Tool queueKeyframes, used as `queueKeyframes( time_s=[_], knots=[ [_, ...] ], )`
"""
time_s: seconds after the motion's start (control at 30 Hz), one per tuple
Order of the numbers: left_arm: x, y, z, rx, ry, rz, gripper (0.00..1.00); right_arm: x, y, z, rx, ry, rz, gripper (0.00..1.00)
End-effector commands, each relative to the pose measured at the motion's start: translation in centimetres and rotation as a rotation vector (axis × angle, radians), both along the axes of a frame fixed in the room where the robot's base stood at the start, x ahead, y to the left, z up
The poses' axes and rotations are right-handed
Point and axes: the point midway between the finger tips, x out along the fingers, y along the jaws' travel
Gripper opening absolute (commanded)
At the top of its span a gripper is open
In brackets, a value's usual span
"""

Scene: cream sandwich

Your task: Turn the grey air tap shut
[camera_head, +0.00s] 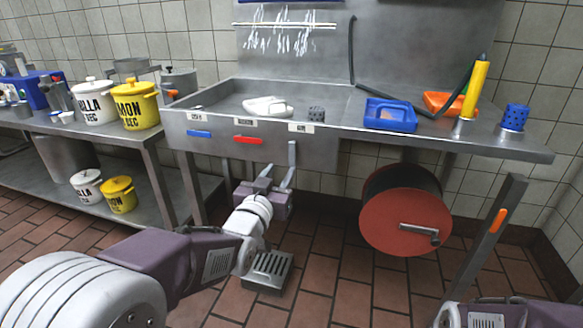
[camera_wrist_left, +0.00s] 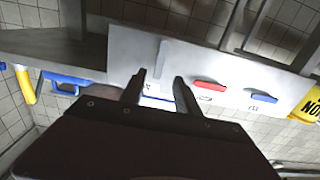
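The grey air tap (camera_head: 292,153) is a lever on the front panel of the steel sink, right of the red and blue levers. It points straight down below its label. My left gripper (camera_head: 279,171) is just below it, fingers up and open. In the left wrist view, which is upside down, the grey tap (camera_wrist_left: 161,55) shows beyond the open fingers of my left gripper (camera_wrist_left: 157,77), roughly in line with the gap between them. I cannot tell whether a finger touches it. My right gripper is not in view.
The red lever (camera_head: 248,140) and blue lever (camera_head: 198,134) lie level on the same panel. A red hose reel (camera_head: 405,218) hangs under the counter to the right. A blue tray (camera_head: 390,115) stands on top. A floor drain (camera_head: 268,270) lies below.

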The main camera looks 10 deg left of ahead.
Motion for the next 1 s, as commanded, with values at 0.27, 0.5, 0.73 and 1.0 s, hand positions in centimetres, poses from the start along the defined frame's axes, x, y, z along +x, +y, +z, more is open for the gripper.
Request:
queueKeyframes(
  time_s=[0.27, 0.5, 0.73, 1.0],
  knots=[
    [5.6, -0.2, -0.5, 0.000, 0.001, -0.001, 0.38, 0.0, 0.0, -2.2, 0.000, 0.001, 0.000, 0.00],
    [8.3, -0.3, -0.2, 0.000, 0.001, -0.001, 0.38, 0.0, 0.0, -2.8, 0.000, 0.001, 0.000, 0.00],
    [8.4, -0.3, -0.1, 0.000, 0.001, 0.000, 0.38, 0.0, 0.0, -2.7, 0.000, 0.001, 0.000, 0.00],
    [8.4, -0.3, -0.1, 0.000, 0.001, 0.000, 0.00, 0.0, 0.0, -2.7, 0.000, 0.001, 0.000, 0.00]
  ],
)
